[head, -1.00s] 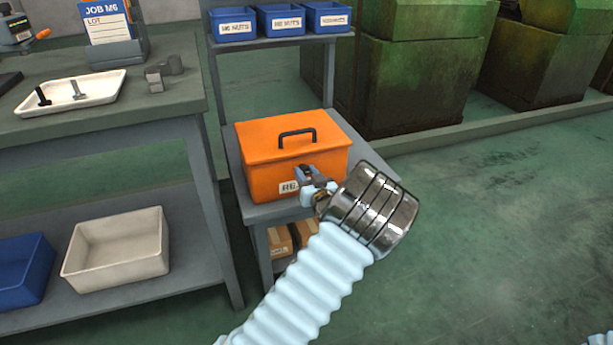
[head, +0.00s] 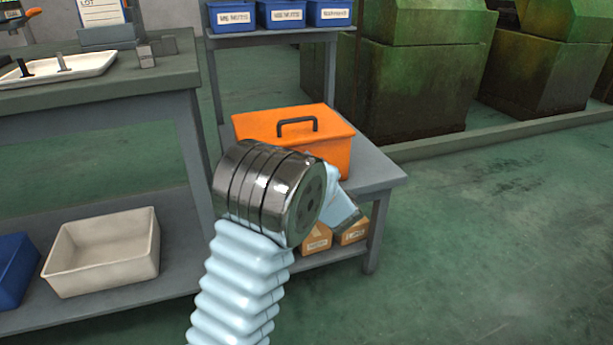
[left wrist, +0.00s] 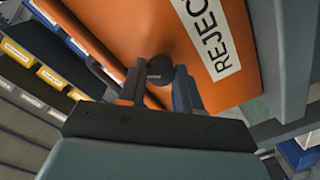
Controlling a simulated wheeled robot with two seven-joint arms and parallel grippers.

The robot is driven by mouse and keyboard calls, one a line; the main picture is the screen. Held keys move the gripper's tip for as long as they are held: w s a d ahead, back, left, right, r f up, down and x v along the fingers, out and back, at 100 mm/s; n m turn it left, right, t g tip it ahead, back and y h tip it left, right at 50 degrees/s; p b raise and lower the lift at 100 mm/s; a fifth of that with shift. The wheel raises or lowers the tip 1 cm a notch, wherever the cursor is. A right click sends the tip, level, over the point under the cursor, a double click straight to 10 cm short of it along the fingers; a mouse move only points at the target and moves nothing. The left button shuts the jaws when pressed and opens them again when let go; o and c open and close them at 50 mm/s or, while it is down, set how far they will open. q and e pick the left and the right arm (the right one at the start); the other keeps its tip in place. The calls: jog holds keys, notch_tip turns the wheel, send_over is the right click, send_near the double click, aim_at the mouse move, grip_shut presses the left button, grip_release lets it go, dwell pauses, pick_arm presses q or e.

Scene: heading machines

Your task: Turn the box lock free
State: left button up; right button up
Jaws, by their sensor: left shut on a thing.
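The orange box (head: 290,122) with a black top handle (head: 297,125) sits on a grey shelf stand. It also shows in the left wrist view (left wrist: 135,28), with a white reject label (left wrist: 212,38) on its face. The lock, a dark round knob (left wrist: 160,66), sits on that face. My left gripper (left wrist: 157,82) is shut on the knob, one finger on each side. In the head view my own wrist hides the lock, the fingertips and much of the box front. My right gripper is out of view.
Blue nut bins (head: 281,13) stand on the rack's upper shelf. Small cardboard boxes (head: 352,231) lie on the shelf below the orange box. A workbench (head: 130,87) with a white tray (head: 90,67) is at left. Floor to the right is clear.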

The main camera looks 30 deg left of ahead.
pick_arm(q)
jog(key=shift+f+n+h+b, duration=0.15)
jog(key=shift+n+h+b, duration=0.15)
jog(key=shift+n+b, duration=3.6)
jog(key=shift+m+b, duration=0.3)
jog(key=o, duration=1)
jog(key=shift+o, duration=0.2)
jog(key=p+v, duration=0.1)
jog(key=v, duration=1.3)
jog(key=shift+f, duration=0.15)
jog(key=shift+a, duration=0.1)
